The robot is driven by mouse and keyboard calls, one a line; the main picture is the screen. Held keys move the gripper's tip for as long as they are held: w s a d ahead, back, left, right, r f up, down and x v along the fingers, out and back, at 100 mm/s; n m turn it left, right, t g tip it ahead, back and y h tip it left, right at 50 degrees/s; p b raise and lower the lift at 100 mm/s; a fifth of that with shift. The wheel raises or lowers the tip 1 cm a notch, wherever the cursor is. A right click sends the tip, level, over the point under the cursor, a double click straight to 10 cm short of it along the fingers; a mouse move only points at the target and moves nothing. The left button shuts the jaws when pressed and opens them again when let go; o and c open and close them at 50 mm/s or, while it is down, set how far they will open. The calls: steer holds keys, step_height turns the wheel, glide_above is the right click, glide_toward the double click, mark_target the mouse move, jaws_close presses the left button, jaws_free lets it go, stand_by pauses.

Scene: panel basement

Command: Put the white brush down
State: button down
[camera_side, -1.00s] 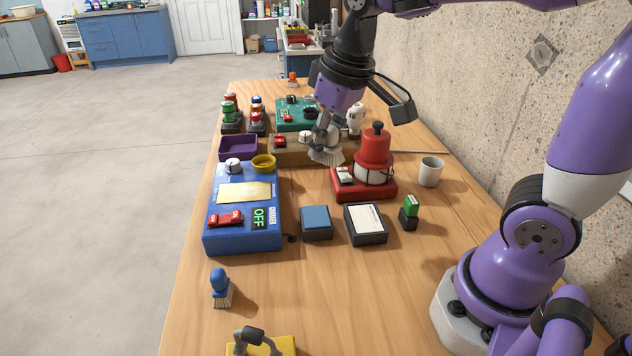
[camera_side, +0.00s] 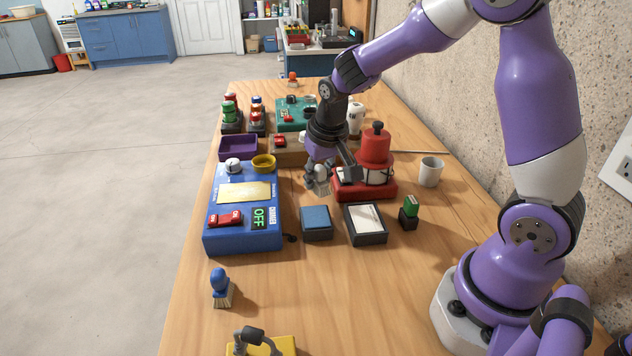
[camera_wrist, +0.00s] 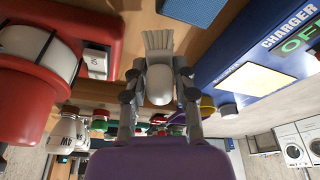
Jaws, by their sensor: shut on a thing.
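The white brush (camera_wrist: 160,82) is upright between the two fingers of my gripper (camera_wrist: 160,100) in the wrist view, its pale bristles (camera_wrist: 158,40) pointing away from the palm. In the side view my gripper (camera_side: 318,176) is shut on the brush (camera_side: 320,187), between the blue charger box (camera_side: 262,190) and the red lamp unit (camera_side: 375,160). The bristles are low, close to the table (camera_side: 300,285); I cannot tell whether they touch it.
A blue block (camera_side: 316,222) and a dark box with a white top (camera_side: 365,223) stand in front of the brush. A purple tray (camera_side: 238,148), a white mug (camera_side: 431,171) and a blue brush (camera_side: 220,287) are also on the table. The front middle is clear.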

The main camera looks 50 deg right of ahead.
mark_target(319, 191)
steer(key=shift+w+d+f, duration=0.1)
steer(key=shift+d+f, duration=0.1)
steer(key=shift+d, duration=0.05)
steer(key=shift+f, duration=2)
steer(key=shift+f, duration=0.15)
steer(key=c, duration=0.9)
jaws_free()
steer(key=shift+c, duration=0.2)
